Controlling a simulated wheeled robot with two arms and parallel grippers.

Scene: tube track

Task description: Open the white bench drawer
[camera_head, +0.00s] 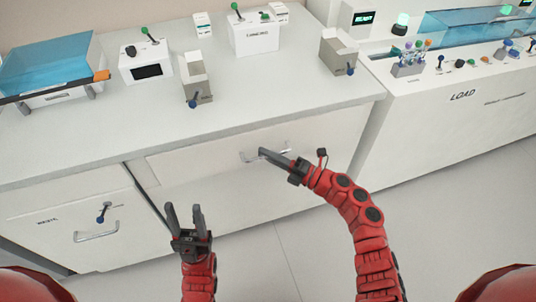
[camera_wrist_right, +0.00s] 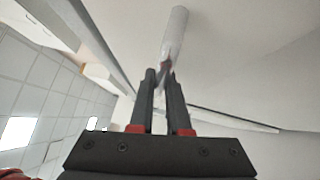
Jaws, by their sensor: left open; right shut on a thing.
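The white bench drawer (camera_head: 205,156) is a wide panel in the front of the white bench, below the worktop. Its pale handle (camera_head: 248,157) is near the middle of the panel. My right gripper (camera_head: 263,152) is shut on the handle, with its arm coming from the lower right. In the right wrist view the handle (camera_wrist_right: 176,32) is a pale bar running up from between the fingertips (camera_wrist_right: 165,70). The fingers hide part of the handle. I cannot tell whether the drawer stands slightly out. My left gripper (camera_head: 185,212) is open and empty, in front of the bench and below the drawer.
Boxes and small devices stand on the worktop (camera_head: 120,105). The floor (camera_head: 290,240) before the drawer looks clear.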

